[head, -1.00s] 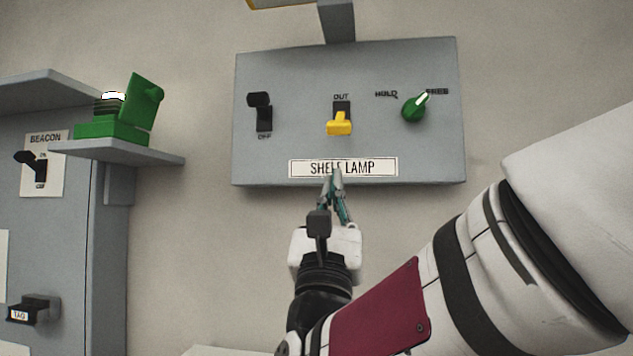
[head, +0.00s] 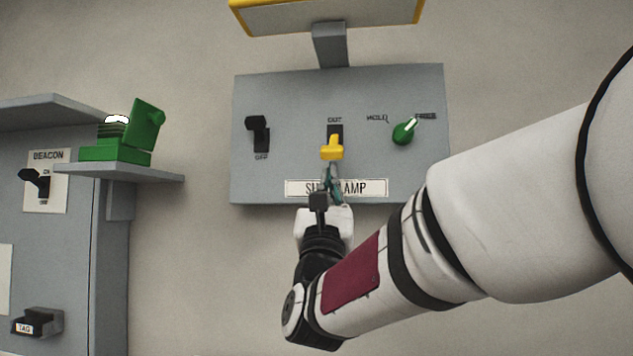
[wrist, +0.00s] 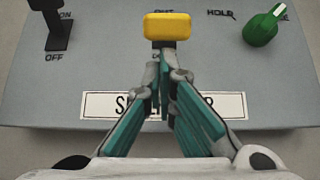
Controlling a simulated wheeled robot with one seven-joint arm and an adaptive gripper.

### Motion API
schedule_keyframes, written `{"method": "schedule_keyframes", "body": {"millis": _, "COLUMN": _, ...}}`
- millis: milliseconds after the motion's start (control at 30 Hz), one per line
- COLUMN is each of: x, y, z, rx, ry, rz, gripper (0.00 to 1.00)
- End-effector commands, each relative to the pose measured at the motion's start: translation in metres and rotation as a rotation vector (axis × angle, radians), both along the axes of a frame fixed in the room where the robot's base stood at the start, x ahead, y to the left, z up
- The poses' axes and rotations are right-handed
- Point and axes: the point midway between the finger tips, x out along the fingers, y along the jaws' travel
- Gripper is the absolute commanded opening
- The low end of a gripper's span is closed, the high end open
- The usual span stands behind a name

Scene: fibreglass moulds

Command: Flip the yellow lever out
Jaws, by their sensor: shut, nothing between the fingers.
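The yellow lever (head: 332,149) sits in a dark slot in the middle of the grey panel (head: 290,95). It points down, with the word OUT above its slot. In the wrist view the lever's yellow end (wrist: 167,26) faces me at the top centre. My gripper (head: 329,170) is just below the lever, in front of the SHELF LAMP label. In the wrist view my gripper's fingertips (wrist: 164,72) are together and empty, just under the lever. I cannot tell whether they touch it.
A green knob (head: 404,131) on the right points toward FREE. A yellow-edged lamp or shelf (head: 330,14) is above.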

Motion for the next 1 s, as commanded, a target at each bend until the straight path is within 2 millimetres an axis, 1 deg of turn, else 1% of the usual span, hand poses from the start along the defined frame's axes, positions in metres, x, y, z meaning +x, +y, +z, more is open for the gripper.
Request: {"method": "schedule_keyframes", "body": {"millis": 1000, "x": -0.0097, "y": 0.002, "z": 0.0064, "rx": 0.043, "ry": 0.212, "rz": 0.001, "gripper": 0.0}}
